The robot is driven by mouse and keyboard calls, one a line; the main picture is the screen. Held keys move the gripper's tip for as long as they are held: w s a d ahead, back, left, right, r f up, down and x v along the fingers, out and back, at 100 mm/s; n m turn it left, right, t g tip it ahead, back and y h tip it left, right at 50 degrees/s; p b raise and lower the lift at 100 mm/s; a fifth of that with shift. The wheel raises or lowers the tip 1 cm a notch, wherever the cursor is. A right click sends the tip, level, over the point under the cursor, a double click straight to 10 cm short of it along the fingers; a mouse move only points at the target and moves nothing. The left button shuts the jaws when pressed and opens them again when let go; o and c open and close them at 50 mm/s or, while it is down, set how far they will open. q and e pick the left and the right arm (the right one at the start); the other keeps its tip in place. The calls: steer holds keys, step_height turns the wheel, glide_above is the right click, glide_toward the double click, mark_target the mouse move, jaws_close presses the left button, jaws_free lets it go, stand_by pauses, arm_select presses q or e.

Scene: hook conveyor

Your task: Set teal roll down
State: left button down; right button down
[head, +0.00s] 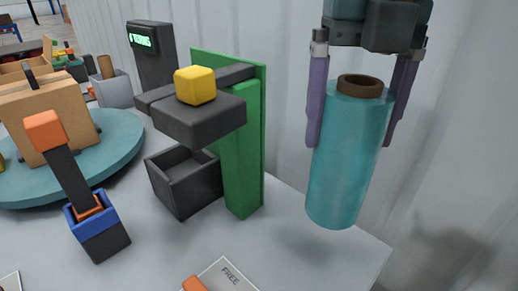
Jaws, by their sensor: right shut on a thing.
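The teal roll (342,165) is a teal cylinder with a brown core at its top end. It hangs close to upright, slightly tilted, at the right of the head view. My right gripper (360,120) comes in from above, with its two purple fingers on either side of the roll's upper part, shut on it. The roll's lower end looks to be above the grey table (330,250) near its right edge; a soft shadow shows beside it. My left gripper is not in view.
A green upright panel (243,150) with a dark stand, yellow block (195,85) and open dark bin (183,182) stands left of the roll. A teal turntable (122,150) carries a cardboard box (45,110). A blue-and-orange lever (70,165) and a "FREE" card (232,274) are nearer.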

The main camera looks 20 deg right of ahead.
mark_target(335, 192)
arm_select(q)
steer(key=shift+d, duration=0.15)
arm_select(e)
step_height(335, 192, down, 7)
steer(key=shift+r, duration=0.1)
step_height(335, 192, down, 4)
steer(key=shift+f, duration=0.1)
steer(key=shift+w, duration=0.1)
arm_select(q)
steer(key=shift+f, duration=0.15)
arm_select(e)
jaws_free()
steer(key=shift+f, duration=0.1)
steer(key=shift+r, duration=0.45)
step_height(335, 192, up, 12)
steer(key=shift+f, duration=0.25)
